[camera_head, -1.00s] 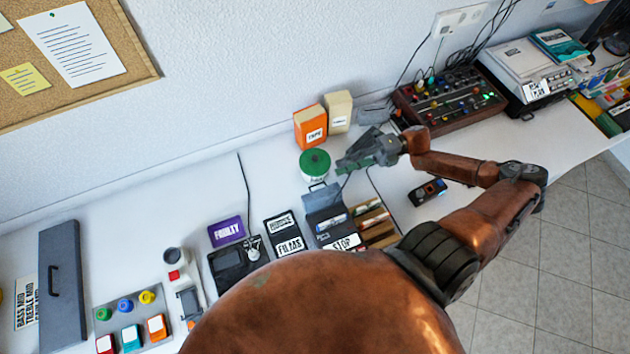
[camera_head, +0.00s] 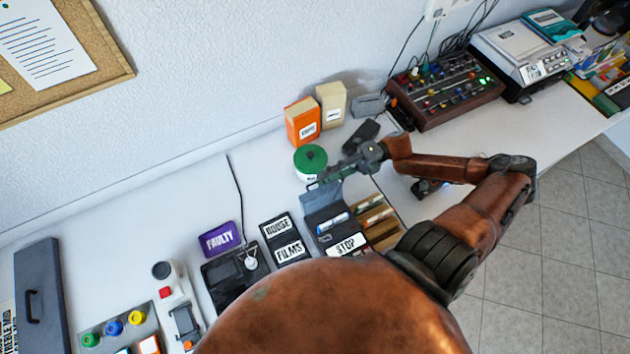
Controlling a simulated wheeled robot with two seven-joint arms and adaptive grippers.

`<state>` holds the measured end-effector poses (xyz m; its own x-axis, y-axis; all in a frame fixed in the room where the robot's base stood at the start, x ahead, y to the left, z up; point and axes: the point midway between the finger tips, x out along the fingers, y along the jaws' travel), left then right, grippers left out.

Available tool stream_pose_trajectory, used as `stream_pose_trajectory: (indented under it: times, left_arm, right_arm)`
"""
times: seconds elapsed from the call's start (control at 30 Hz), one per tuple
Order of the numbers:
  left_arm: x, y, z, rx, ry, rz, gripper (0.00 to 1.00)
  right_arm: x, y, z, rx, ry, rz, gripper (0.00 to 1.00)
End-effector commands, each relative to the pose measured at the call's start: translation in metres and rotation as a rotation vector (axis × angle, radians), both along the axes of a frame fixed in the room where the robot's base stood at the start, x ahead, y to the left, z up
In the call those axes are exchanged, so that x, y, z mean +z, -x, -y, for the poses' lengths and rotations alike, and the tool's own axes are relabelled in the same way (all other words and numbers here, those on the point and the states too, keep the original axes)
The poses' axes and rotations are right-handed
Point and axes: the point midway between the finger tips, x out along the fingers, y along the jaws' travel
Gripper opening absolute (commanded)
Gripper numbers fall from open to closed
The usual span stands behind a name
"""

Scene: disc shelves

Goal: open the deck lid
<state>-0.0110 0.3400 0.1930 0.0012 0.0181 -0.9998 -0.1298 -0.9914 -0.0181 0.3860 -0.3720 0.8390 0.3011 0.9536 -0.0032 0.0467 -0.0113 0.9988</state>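A silver-grey deck-like unit (camera_head: 508,50) stands at the back right. I cannot tell whether its top is the deck lid. A dark case with a raised grey flap (camera_head: 322,197), marked STOP at its front, stands on the worktop in the middle. My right gripper (camera_head: 335,172) reaches in from the right, just above this flap and beside a green-topped round container (camera_head: 310,160). Whether it touches the flap is unclear. Its fingers are small and seen side-on, so their opening is unclear. My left gripper is not in view.
A mixer with knobs (camera_head: 445,88) sits right of the gripper. Orange (camera_head: 302,122) and cream (camera_head: 331,104) boxes stand behind it. A purple FAULTY box (camera_head: 220,238), black cases and a grey panel with handle (camera_head: 40,300) lie leftward. Cables cross the worktop.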

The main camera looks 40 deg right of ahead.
Motion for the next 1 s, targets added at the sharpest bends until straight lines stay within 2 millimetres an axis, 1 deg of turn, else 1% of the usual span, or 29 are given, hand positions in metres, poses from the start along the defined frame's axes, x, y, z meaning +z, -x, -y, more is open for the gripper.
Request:
stream_pose_trajectory:
  times: [0.03, 0.1, 0.23, 0.4, 0.6, 0.93, 1.0]
  left_arm:
    - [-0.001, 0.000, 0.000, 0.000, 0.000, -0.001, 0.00]
    - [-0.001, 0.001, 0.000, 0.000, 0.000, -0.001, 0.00]
    - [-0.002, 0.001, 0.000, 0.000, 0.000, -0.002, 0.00]
    - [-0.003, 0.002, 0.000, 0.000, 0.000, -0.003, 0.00]
    - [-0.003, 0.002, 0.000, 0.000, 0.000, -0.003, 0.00]
    - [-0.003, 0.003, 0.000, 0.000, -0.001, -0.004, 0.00]
    - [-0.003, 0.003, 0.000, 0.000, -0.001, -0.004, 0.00]
  right_arm:
    - [0.000, -0.002, -0.009, 0.002, -0.002, 0.001, 0.23]
    - [0.000, -0.005, -0.018, 0.001, -0.002, 0.001, 0.23]
    - [0.000, -0.009, -0.031, 0.001, -0.001, 0.000, 0.23]
    - [-0.001, -0.011, -0.037, -0.001, 0.000, -0.001, 0.23]
    - [-0.001, -0.011, -0.037, -0.001, 0.000, -0.001, 0.23]
    - [-0.001, -0.011, -0.037, -0.001, 0.000, -0.001, 0.01]
    - [-0.001, -0.011, -0.037, -0.001, 0.001, -0.001, 0.00]
